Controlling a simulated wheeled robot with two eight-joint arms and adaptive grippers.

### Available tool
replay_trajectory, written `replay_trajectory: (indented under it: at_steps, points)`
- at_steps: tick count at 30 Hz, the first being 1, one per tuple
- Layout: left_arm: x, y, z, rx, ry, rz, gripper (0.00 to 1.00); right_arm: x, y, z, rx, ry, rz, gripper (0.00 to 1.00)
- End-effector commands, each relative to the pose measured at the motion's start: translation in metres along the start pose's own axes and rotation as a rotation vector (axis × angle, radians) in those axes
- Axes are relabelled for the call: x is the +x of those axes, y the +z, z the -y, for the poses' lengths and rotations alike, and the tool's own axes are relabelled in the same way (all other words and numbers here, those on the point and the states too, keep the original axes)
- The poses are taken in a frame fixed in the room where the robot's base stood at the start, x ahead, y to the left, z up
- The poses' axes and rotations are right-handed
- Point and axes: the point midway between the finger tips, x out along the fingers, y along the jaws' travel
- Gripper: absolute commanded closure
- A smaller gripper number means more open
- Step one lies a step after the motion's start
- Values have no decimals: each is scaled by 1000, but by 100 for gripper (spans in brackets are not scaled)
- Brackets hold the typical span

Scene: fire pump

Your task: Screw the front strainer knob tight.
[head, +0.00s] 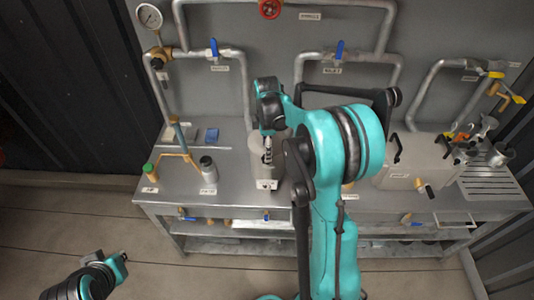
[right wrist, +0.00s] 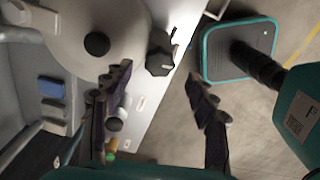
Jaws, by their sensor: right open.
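The strainer is a pale grey rounded body (right wrist: 95,35) with a black round cap; in the head view it stands on the bench (head: 257,165), partly hidden by my right arm. A black lobed knob (right wrist: 160,60) projects from its bench-edge side in the right wrist view; I cannot make it out in the head view. My right gripper (right wrist: 159,75) is open and empty, its fingertips either side of the knob's near end with gaps showing. It also shows over the strainer in the head view (head: 268,150). My left gripper (head: 121,257) hangs off the bench at lower left; its jaws are unclear.
On the bench left of the strainer stand a grey-white cylinder (head: 208,169), a green-capped fitting (head: 149,172) and a blue block (head: 211,135). A grey case (head: 410,165) and several tools (head: 470,138) are at right. Pipes with blue-handled valves (head: 214,47) line the wall.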

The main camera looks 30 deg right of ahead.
Motion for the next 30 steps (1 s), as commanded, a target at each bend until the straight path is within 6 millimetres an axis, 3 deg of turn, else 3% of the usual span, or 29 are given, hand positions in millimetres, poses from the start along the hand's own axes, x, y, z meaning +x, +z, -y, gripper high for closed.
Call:
replay_trajectory:
  at_steps: [7,17,18,24,30]
  points:
    - [6,4,0,0,0,0,100,34,0,0,-1,-1,1,42]
    - [6,4,0,0,0,0,100,40,0,0,-1,-1,2,42]
    - [6,4,0,0,0,0,100,40,0,0,-1,-1,2,45]
    - [6,4,0,0,0,0,100,40,0,0,-1,-1,2,92]
    - [6,4,0,0,0,0,100,40,0,0,4,-1,2,92]
